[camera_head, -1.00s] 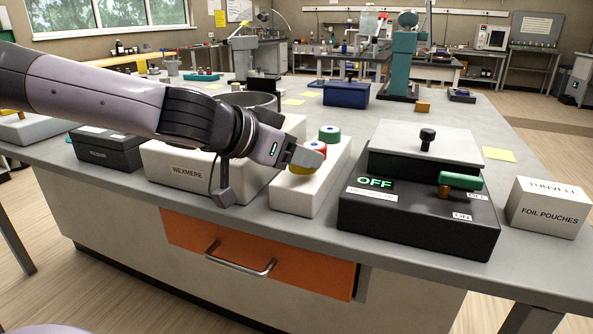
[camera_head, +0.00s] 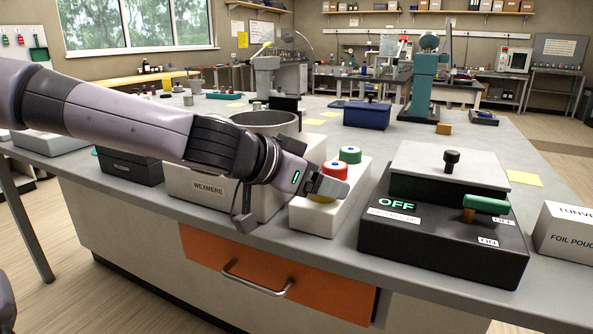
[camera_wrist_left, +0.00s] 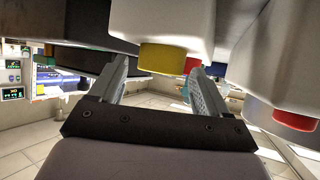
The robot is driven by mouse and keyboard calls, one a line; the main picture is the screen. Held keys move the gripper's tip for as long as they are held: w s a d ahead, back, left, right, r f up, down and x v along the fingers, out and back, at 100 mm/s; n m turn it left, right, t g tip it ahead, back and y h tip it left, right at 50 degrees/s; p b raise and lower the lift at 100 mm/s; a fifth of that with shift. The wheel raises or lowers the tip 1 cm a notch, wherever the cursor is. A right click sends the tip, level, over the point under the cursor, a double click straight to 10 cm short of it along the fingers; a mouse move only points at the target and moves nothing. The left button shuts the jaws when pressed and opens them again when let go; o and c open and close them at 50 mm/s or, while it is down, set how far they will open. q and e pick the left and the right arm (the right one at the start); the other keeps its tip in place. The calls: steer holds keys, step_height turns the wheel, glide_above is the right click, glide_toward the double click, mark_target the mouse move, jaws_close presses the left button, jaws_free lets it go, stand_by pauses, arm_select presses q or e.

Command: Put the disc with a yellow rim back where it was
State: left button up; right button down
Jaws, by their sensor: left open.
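The disc with a yellow rim (camera_head: 321,199) sits on the front end of a white block (camera_head: 313,219), mostly hidden by my left gripper in the head view. In the left wrist view its yellow rim (camera_wrist_left: 163,59) shows between the two fingers, with no clear contact. My left gripper (camera_head: 341,188) is open at the disc; it also shows in the left wrist view (camera_wrist_left: 160,82). Behind it on the block are a red-rimmed disc (camera_head: 335,172) and a green-rimmed disc (camera_head: 350,156). My right gripper is not in view.
A dark device (camera_head: 440,240) with an OFF display and a green-handled lever (camera_head: 486,204) stands right of the block. A white WEXMERE unit (camera_head: 208,190) stands left. A foil pouches box (camera_head: 565,238) is at the far right. An orange drawer (camera_head: 330,288) is below the bench top.

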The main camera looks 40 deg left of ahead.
arm_select(q)
steer(key=p+v, duration=0.1)
steer(key=v, duration=0.2)
steer(key=shift+r+p, duration=0.2)
steer(key=shift+p, duration=0.1)
steer(key=p+v, duration=0.3)
steer(key=v, duration=0.5)
steer(key=shift+s+p, duration=0.4)
steer(key=shift+s, duration=0.05)
steer(key=shift+a, duration=0.1)
